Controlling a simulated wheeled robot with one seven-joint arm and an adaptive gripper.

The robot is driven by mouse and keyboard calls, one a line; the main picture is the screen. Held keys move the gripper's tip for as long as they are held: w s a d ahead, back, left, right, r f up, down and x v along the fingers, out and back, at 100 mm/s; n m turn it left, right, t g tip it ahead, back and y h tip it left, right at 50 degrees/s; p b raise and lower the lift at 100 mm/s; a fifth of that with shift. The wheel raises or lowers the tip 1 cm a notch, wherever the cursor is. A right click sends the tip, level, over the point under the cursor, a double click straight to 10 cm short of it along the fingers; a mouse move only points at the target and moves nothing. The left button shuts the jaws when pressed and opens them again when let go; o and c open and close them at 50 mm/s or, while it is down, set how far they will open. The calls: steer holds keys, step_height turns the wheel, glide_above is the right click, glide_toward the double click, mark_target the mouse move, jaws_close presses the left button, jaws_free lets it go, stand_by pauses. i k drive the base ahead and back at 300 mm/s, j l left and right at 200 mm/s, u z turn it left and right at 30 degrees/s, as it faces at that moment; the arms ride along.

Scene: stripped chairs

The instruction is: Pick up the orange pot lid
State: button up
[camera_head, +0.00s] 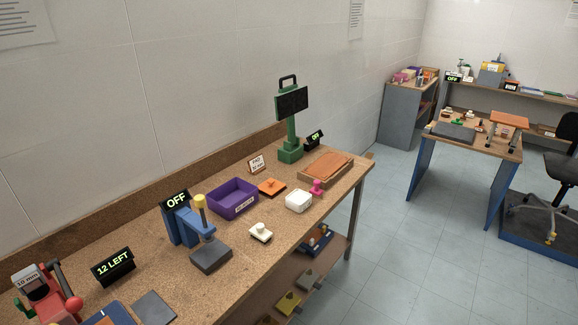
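An orange lid-like piece (271,187) with a small raised knob lies on the brown workbench (345,192). It is flat and looks roughly square, between the purple bin and the wooden tray. It is small in this view, so I cannot be sure that it is a pot lid. My gripper is not in view.
A purple bin (233,199), a white box (298,202), a pink knobbed piece (317,187) and a white knobbed piece (260,233) surround it. A wooden tray (326,168) and green stand (290,150) stand behind. Open floor (410,240) lies to the right.

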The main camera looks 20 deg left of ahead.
mark_target(271, 186)
steer(key=i+z, duration=0.1)
steer(key=i, duration=1.55)
steer(key=i+j+u, duration=0.15)
steer(key=i+u, duration=0.35)
steer(key=i+l+u, duration=0.1)
steer(key=i+u, duration=0.5)
steer(key=i, duration=0.2)
